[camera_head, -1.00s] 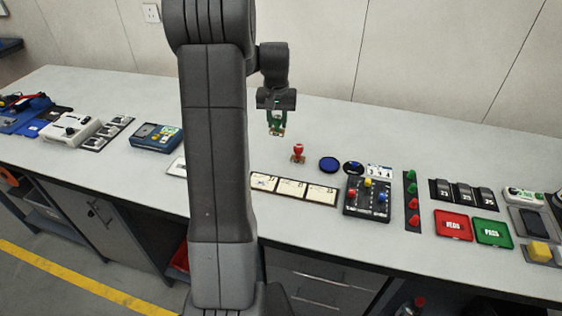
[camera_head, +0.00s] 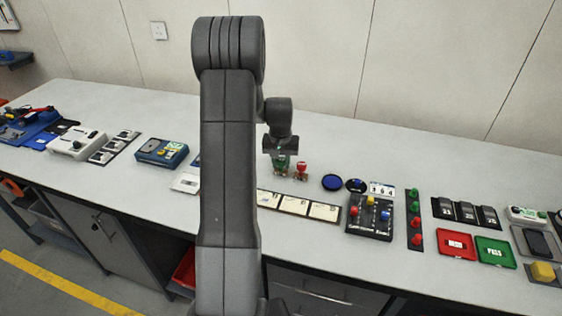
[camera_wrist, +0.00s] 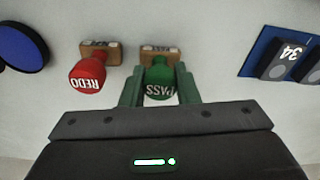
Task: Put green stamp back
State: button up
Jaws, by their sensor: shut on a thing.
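My gripper (camera_wrist: 159,88) is shut on the green stamp (camera_wrist: 159,72), whose top reads PASS, in the wrist view. The stamp has a wooden base and looks upright. In the head view my gripper (camera_head: 281,162) is low over the bench, just left of the red stamp (camera_head: 301,170). The red stamp (camera_wrist: 88,73), marked REDO, stands beside the green one with a small gap in the wrist view. The two wooden bases look level with each other. I cannot tell whether the green stamp's base touches the bench.
A round blue pad (camera_head: 333,182) lies right of the red stamp. Several cards (camera_head: 295,204) lie in a row in front. A black button panel (camera_head: 370,216) and red REDO tray (camera_head: 457,243) and green PASS tray (camera_head: 494,251) are further right. The bench behind my gripper is clear.

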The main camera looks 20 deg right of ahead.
aim_at(281, 159)
jog(key=shift+f, duration=0.2)
jog(key=o, duration=0.8)
jog(key=r, duration=0.4)
jog(key=r+b, duration=0.1)
jog(key=r, duration=0.3)
jog(key=s+r, duration=0.1)
jog(key=r, duration=0.3)
jog(key=shift+s+a+r, duration=0.1)
jog(key=shift+a+r, duration=0.05)
jog(key=shift+a, duration=0.15)
jog(key=f, duration=0.8)
jog(key=w+f+p, duration=0.1)
jog(key=f, duration=0.3)
jog(key=shift+w+d+f, duration=0.1)
jog(key=shift+d+f, duration=0.2)
jog(key=shift+r+b, duration=0.3)
jog(key=shift+r, duration=1.75)
